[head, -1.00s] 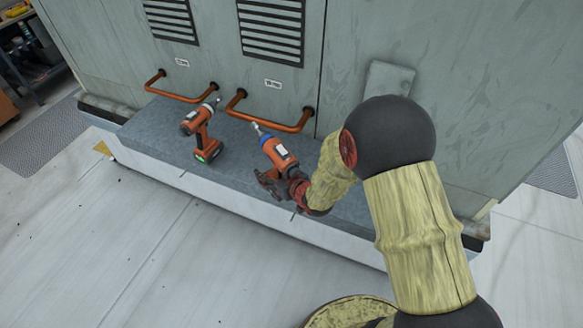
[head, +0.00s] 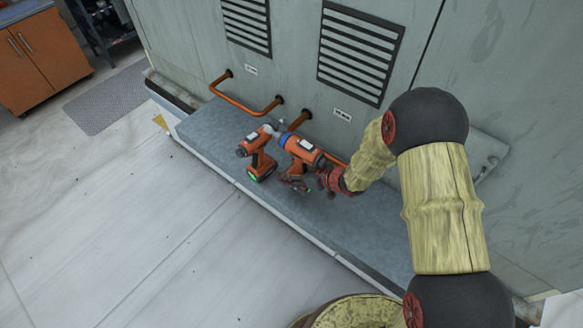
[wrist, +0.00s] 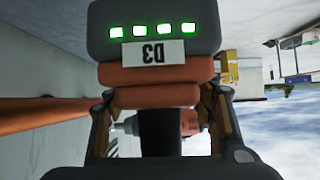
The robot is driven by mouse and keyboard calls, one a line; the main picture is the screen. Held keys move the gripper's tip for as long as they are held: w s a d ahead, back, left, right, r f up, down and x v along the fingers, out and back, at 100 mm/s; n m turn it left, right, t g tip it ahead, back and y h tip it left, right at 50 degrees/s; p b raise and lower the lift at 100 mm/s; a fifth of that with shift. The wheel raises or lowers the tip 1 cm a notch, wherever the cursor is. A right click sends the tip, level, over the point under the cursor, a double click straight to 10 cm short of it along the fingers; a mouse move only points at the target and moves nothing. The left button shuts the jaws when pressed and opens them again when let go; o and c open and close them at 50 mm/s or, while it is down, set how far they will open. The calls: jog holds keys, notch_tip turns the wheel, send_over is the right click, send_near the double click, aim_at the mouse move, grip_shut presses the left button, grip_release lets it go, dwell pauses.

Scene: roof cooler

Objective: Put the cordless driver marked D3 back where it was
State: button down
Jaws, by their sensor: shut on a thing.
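The D3 driver (head: 302,149) is orange and black with a blue ring at its nose. My gripper (head: 304,183) is shut on its handle, and its nose points to the upper left. In the wrist view its battery (wrist: 155,32) fills the top, with an upside-down D3 label and several lit green lights. A second orange driver (head: 259,152) stands upright on the grey ledge (head: 350,222), just left of the held one. The noses come very close in the head view; I cannot tell whether they touch. The gap under D3 is hidden.
Two copper pipe handles, left (head: 245,103) and right (head: 300,121), stick out of the cabinet wall (head: 450,60) behind the ledge. Small labels and dark vents are above them. The ledge is bare to the right, below my arm. An orange cupboard (head: 38,65) stands far left.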

jog(key=shift+w+f+b, duration=0.1)
jog(key=shift+f+b, duration=2.4)
jog(key=shift+f, duration=0.5)
jog(key=shift+f+b, duration=0.35)
jog(key=shift+f, duration=0.2)
jog(key=c, duration=1)
grip_release()
jog(key=o, duration=0.4)
jog(key=shift+c, duration=0.2)
jog(key=shift+f, duration=0.2)
jog(key=v, duration=1.2)
